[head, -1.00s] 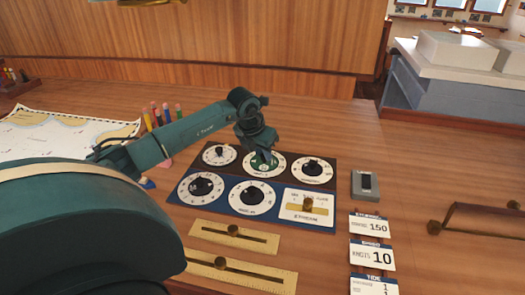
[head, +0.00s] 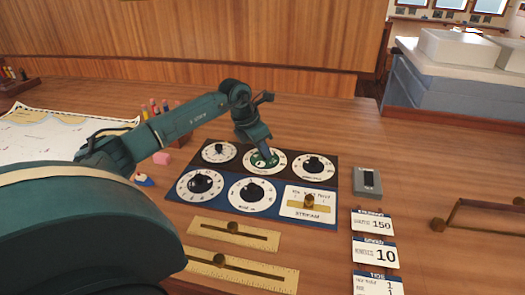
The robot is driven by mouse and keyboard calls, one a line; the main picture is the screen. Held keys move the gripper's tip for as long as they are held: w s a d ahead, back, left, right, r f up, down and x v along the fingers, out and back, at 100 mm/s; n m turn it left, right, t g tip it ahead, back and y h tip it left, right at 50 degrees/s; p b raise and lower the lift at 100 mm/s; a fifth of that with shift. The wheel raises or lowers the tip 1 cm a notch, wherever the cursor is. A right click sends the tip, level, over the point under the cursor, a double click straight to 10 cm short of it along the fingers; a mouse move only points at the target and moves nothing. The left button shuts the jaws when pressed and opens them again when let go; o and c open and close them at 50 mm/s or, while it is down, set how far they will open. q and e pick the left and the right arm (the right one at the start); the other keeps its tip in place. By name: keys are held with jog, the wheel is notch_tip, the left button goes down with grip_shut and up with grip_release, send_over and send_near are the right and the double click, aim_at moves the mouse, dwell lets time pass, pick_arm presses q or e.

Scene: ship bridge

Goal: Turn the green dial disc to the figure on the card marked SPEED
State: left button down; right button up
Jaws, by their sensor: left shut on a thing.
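The green dial disc (head: 258,160) sits in a white ring of figures, in the middle of the panel's back row. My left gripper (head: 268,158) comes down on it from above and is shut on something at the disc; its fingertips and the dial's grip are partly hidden. The figure the dial points to is too small to read. The card marked SPEED (head: 374,252) lies right of the panel and reads 10. My right gripper is not in view.
Other dials with dark knobs (head: 313,165) surround the green one closely. Two brass sliders (head: 233,229) lie in front. A grey switch box (head: 367,183) and other cards (head: 373,222) lie to the right. A rail (head: 490,208) stands farther right. A chart (head: 50,135) and pencils lie left.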

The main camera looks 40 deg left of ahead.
pick_arm(q)
jog(key=m+h, duration=0.1)
jog(key=m, duration=0.1)
jog(key=m+g+h+b, duration=0.1)
jog(key=m, duration=0.2)
jog(key=shift+w+a+r+m, duration=0.1)
jog(key=shift+w+a+m, duration=0.1)
jog(key=shift+m, duration=0.1)
jog(key=m+g, duration=0.1)
jog(key=m, duration=0.1)
jog(key=m+h+b, duration=0.1)
jog(key=m, duration=0.2)
jog(key=shift+w+a+m+g, duration=0.15)
jog(key=shift+m+g, duration=0.15)
jog(key=shift+g, duration=0.1)
jog(key=c, duration=1.3)
grip_release()
jog(key=shift+o, duration=0.2)
jog(key=v, duration=1.3)
jog(key=shift+a, duration=0.1)
